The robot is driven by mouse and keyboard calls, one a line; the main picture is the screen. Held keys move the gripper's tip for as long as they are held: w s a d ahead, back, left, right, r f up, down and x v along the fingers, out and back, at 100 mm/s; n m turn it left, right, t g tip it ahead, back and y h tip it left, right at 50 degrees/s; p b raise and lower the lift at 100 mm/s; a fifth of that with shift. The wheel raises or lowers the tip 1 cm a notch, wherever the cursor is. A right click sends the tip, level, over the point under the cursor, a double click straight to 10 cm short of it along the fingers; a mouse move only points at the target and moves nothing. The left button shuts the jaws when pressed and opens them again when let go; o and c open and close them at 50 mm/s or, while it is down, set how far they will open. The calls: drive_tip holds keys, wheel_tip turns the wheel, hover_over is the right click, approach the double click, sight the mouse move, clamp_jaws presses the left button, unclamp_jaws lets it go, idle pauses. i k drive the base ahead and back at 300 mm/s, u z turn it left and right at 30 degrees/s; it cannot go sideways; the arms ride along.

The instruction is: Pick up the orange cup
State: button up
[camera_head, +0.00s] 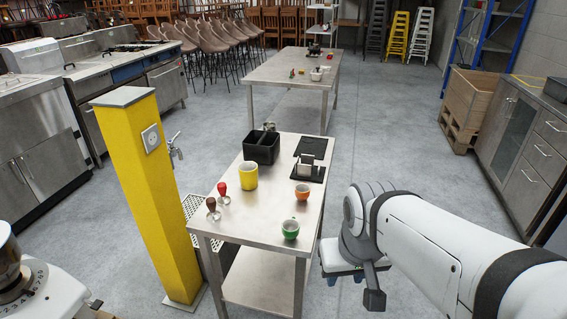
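The orange cup (302,192) stands upright on the near steel table (262,212), close to its right edge. My arm comes in from the lower right. My gripper (352,283) is right of the table, apart from the orange cup and nearer to me. Its fingers are mostly hidden, so I cannot tell whether they are open or shut.
Floor (385,155) is clear behind my arm.

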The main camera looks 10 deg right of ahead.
sight(302, 190)
drive_tip(key=i, duration=0.85)
drive_tip(key=z, duration=0.05)
